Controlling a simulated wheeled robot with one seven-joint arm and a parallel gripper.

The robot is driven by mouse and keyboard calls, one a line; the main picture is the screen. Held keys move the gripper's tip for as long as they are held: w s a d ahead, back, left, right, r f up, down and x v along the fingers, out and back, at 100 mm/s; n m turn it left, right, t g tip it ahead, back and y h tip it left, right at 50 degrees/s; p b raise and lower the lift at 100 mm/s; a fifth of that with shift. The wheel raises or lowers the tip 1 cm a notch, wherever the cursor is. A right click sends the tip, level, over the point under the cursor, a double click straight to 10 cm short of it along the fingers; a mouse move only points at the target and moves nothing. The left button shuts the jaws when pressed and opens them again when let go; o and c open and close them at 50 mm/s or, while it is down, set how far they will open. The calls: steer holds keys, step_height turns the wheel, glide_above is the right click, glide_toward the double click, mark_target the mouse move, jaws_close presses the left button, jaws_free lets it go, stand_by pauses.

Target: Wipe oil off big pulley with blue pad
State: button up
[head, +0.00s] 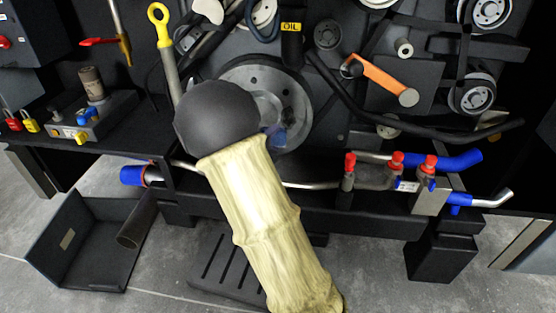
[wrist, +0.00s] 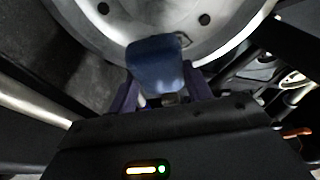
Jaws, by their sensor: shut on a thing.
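The big pulley (head: 292,88) is a grey metal disc with bolt holes at the centre of the engine. My dark wrist covers its lower left part in the head view. In the wrist view the pulley face (wrist: 222,28) fills the top. The blue pad (wrist: 155,66) is held between the fingers of my gripper (wrist: 160,92), in front of the pulley's lower part. The pad seems at or very near the face; I cannot tell if they touch. A small dark mark shows beside the pad's upper right corner; I cannot tell if it is oil.
A black hose (head: 340,92) curves right of the pulley. An orange lever (head: 382,78) and a yellow-ringed dipstick (head: 160,25) stand nearby. Below runs a pipe with red-capped valves (head: 396,163). An open black bin (head: 92,240) is on the floor at left.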

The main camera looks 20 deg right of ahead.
mark_target(282, 130)
steer(key=shift+s+d+f+m+g+h+b, duration=0.4)
steer(key=shift+s+m+h+b, duration=0.15)
steer(key=shift+h+b, duration=0.2)
steer(key=shift+r, duration=0.2)
steer(key=shift+s, duration=0.15)
steer(key=shift+d, duration=0.1)
steer(key=shift+w+d+p, duration=0.25)
steer(key=shift+w+d, duration=0.3)
steer(key=shift+w, duration=0.3)
steer(key=shift+w+d+p, duration=0.3)
steer(key=shift+w+d, duration=0.25)
steer(key=shift+w, duration=0.3)
steer(key=shift+w+d+p, duration=0.25)
steer(key=shift+w+d, duration=0.3)
steer(key=shift+w, duration=0.3)
steer(key=shift+w, duration=0.25)
steer(key=shift+d, duration=0.25)
steer(key=shift+w+d, duration=0.3)
steer(key=shift+w, duration=0.2)
